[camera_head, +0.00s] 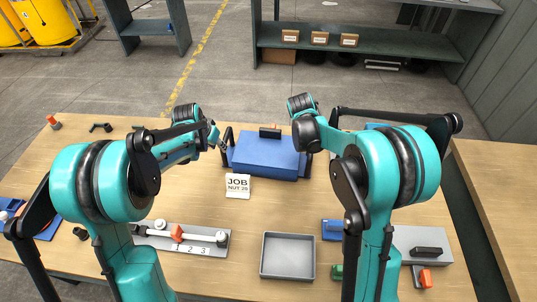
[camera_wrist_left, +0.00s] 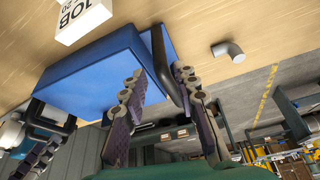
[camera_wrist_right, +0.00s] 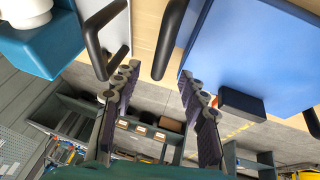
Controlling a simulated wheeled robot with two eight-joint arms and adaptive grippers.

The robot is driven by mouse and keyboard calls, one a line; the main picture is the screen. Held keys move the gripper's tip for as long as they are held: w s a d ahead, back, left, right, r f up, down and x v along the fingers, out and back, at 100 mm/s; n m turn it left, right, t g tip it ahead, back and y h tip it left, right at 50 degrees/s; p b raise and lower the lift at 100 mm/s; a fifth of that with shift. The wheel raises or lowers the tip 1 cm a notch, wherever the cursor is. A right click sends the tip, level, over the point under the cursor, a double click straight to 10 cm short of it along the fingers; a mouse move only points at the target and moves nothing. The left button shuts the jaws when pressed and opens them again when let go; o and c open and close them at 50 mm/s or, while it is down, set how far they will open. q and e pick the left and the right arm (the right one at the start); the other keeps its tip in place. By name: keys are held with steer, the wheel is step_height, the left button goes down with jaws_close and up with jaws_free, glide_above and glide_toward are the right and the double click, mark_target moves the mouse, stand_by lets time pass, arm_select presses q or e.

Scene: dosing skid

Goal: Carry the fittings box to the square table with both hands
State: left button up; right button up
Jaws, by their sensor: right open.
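The blue fittings box (camera_head: 265,155) stands on the wooden workbench (camera_head: 205,200) near its far edge, with a black handle at each end. My left gripper (camera_wrist_left: 160,85) is open, its fingers on either side of the box's left handle (camera_wrist_left: 163,60); I cannot tell whether they touch it. My right gripper (camera_wrist_right: 156,78) is open and empty, its fingertips just short of the right handle (camera_wrist_right: 168,40). In the head view my right arm hides it. Another wooden tabletop (camera_head: 505,190) shows at the right edge; I cannot tell whether it is square.
A JOB card (camera_head: 238,186) stands just in front of the box. A grey tray (camera_head: 288,277) and a numbered fixture (camera_head: 195,247) lie nearer me. In the right wrist view another black handle (camera_wrist_right: 97,45) is close to my right fingers. Shelves (camera_head: 370,45) stand behind the bench, across open floor.

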arm_select(q)
steer(key=x, duration=0.7)
arm_select(e)
steer(key=x, duration=0.7)
arm_select(q)
steer(key=shift+r, duration=0.1)
arm_select(e)
steer(key=shift+r, duration=0.1)
arm_select(q)
steer(key=c, duration=0.5)
arm_select(e)
steer(key=c, duration=0.5)
arm_select(q)
jaws_close()
arm_select(e)
jaws_close()
